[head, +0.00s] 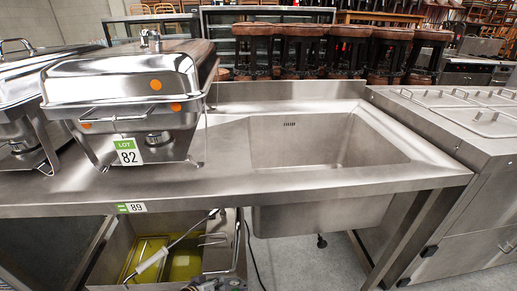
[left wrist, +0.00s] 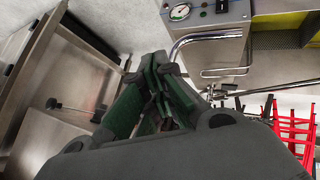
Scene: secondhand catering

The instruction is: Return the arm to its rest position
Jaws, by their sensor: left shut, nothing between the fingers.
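My left gripper (left wrist: 158,62) fills the middle of the left wrist view. Its dark green-padded fingers are closed together with nothing between them. In the head view only a small grey part of what seems to be this gripper (head: 215,284) shows at the bottom edge, below the steel counter and in front of the fryer. The rest of the left arm is out of the head view. My right gripper shows in neither view.
A steel sink counter (head: 225,183) spans the head view, with a chafing dish (head: 125,80) on it. Below it stands a fryer (head: 120,262) with yellow oil. The left wrist view shows a pressure gauge (left wrist: 180,12), a bent pipe (left wrist: 205,36) and red chairs (left wrist: 293,130) close by.

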